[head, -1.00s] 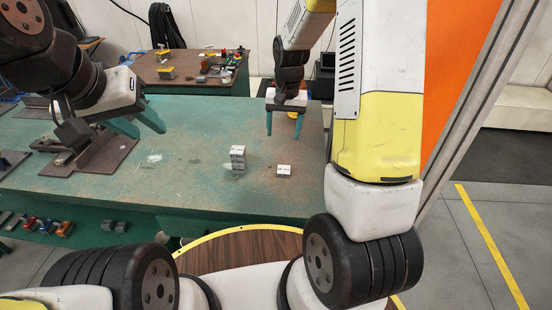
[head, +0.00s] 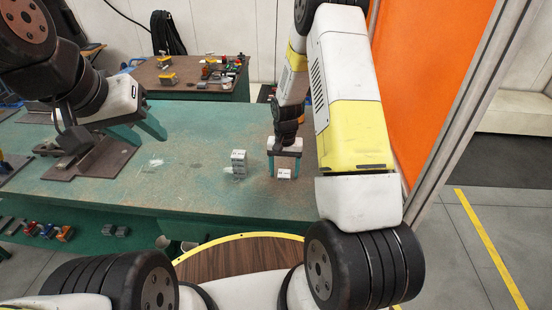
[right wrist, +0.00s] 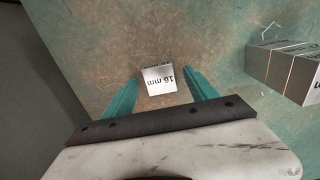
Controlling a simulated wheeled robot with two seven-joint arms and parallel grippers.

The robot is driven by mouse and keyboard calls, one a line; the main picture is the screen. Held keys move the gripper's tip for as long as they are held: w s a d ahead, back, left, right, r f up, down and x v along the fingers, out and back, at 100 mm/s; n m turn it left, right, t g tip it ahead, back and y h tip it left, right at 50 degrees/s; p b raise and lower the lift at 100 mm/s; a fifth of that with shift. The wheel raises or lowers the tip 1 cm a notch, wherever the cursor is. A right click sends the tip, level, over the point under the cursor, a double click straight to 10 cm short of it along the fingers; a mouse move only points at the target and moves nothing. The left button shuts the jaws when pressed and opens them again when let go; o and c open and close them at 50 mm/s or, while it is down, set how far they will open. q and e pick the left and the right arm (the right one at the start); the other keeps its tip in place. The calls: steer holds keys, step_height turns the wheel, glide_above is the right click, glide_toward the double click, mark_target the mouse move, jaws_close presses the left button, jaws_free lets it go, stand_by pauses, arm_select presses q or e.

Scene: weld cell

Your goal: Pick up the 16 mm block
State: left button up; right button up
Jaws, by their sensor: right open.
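The 16 mm block (head: 284,174) is a small silvery block lying on the green table. In the right wrist view the 16 mm block (right wrist: 159,80) shows its printed label between my fingers. My right gripper (head: 284,171) is open, low over the table, with its fingers on either side of the block. In the right wrist view my right gripper (right wrist: 160,88) is open, with a gap on both sides of the block; I cannot tell how far above the table the fingertips are. My left gripper (head: 146,137) is open and empty over the table's left part.
A stack of grey blocks (head: 239,164) stands left of the 16 mm block; the stack (right wrist: 288,68) is at the right in the right wrist view. A brown plate with a fixture (head: 95,160) lies at the left. The green table (head: 190,180) is clear between them.

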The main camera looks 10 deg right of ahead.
jaws_close()
stand_by(0.3)
